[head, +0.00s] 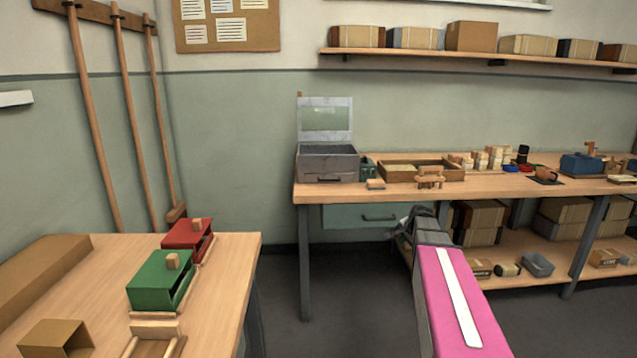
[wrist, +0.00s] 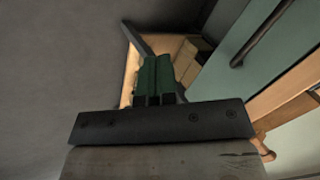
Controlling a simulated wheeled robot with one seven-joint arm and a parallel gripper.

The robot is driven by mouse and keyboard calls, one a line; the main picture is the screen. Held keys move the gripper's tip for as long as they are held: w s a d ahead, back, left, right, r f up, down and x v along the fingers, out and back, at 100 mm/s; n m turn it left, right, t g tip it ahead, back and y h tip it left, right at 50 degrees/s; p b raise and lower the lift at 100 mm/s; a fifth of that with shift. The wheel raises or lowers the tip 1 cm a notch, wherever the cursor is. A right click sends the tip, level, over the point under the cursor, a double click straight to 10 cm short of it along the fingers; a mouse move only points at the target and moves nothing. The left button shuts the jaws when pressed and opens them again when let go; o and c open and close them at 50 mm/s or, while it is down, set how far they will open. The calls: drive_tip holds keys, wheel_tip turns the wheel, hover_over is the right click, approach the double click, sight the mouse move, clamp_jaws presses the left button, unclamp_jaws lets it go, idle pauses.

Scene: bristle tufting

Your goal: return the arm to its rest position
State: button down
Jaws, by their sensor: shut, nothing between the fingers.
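My arm, with its pink link, reaches in from the lower right of the head view. My gripper (head: 408,222) is at its far end, in front of the back workbench and a little below its top. In the wrist view the two dark green fingers (wrist: 155,70) are together, with nothing seen between them. My gripper seems to touch nothing, though its exact gap to the bench is hard to tell.
The back workbench (head: 480,187) carries a grey metal box (head: 328,165), a wooden tray (head: 399,174) and small parts. A drawer (head: 365,216) hangs beneath, beside a lower shelf with boxes. The left table (head: 80,285) holds green (head: 158,285) and red (head: 184,233) boxes. Floor between is clear.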

drive_tip(key=s+a+f+n+g, duration=0.2)
drive_tip(key=s+a+f+n, duration=0.1)
drive_tip(key=s, duration=0.5)
drive_tip(key=s+a+f+n+g, duration=0.2)
drive_tip(key=s+a+f+n, duration=0.2)
drive_tip(key=s+a, duration=0.3)
drive_tip(key=s+a+f+n+g+h, duration=0.1)
drive_tip(key=s+a+f+n, duration=0.3)
drive_tip(key=s, duration=0.6)
drive_tip(key=shift+s+a+n+g, duration=0.35)
drive_tip(key=shift+a+g, duration=0.25)
drive_tip(key=shift+a, duration=0.45)
